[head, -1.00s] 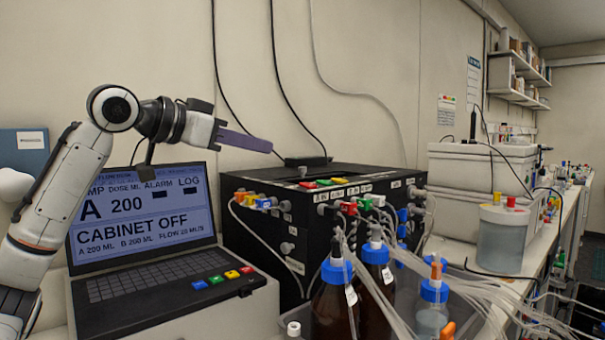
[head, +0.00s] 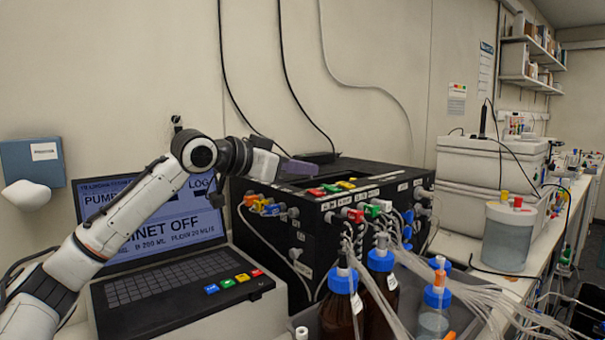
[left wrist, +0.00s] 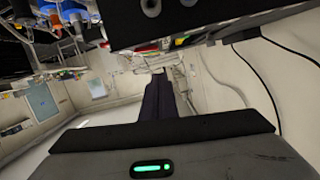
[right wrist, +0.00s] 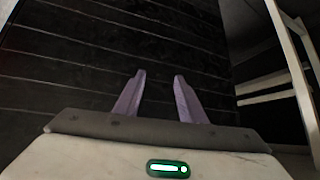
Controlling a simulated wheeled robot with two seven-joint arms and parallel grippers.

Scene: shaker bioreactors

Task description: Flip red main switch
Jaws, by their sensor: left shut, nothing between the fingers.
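A black cabinet (head: 390,176) stands in the middle of the head view. I cannot tell for sure that this red one is the main switch. My left gripper (head: 303,168) is shut and empty, over the cabinet's left rear top, behind the red switch. In the left wrist view its fingers (left wrist: 158,95) are together, with the cabinet (left wrist: 190,22) at the top. My right gripper (right wrist: 160,95) is open and empty over a dark slatted surface.
A laptop (head: 165,285) with coloured keys reads "OFF" behind my left arm. Coloured connectors (head: 262,205) and tubes crowd the cabinet front. Bottles with blue caps (head: 342,280) stand before it. Black cables (head: 285,75) hang behind. A white container (head: 492,160) stands right.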

